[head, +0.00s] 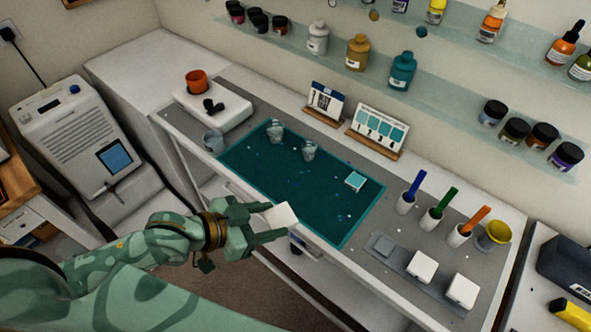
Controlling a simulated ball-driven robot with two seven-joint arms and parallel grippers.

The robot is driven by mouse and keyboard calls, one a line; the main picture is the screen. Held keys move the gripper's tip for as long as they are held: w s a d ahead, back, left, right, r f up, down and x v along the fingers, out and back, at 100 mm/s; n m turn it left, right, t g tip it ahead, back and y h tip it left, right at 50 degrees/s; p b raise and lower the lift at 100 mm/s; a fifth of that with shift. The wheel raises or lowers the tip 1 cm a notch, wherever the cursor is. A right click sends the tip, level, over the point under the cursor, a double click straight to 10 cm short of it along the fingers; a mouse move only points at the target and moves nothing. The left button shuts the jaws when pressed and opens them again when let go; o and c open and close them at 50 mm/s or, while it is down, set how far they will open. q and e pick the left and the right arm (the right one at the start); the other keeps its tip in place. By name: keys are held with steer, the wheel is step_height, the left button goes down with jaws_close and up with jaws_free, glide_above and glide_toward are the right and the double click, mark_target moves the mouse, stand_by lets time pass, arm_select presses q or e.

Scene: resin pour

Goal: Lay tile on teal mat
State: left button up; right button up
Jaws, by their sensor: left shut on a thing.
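A white square tile (281,216) is held by my left gripper (274,219), which is shut on it near the front edge of the bench. The teal mat (290,186) lies flat on the grey bench top, just beyond the gripper. A small tile with a teal top (355,181) lies on the right part of the mat. Two clear cups, one left (275,131) and one right (309,150), stand on the mat's back part. My right gripper is not in view.
A grey tray (400,262) at the right carries two white blocks, one left (422,266) and one right (461,290). White holders with blue, green and orange sticks (447,206) stand behind it. Another clear cup (214,142) stands left of the mat. The mat's middle is mostly clear.

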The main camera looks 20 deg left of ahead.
arm_select(q)
steer(key=shift+w+f, duration=0.25)
steer(key=shift+f, duration=0.05)
steer(key=w+f+b, duration=0.1)
steer(key=w+f, duration=0.2)
steer(key=w, duration=0.1)
steer(key=w+d+f+b, duration=0.1)
steer(key=w+f+b, duration=0.1)
steer(key=w, duration=0.2)
steer(key=w+d+f+b, duration=0.1)
steer(key=w+f, duration=0.2)
steer(key=w, duration=0.1)
steer(key=shift+w+d+f+b, duration=0.1)
steer(key=shift+f+b, duration=0.2)
steer(key=f+b, duration=0.1)
steer(key=f, duration=0.3)
steer(key=shift+w+b, duration=0.35)
steer(key=shift+w, duration=0.05)
steer(key=o, duration=1)
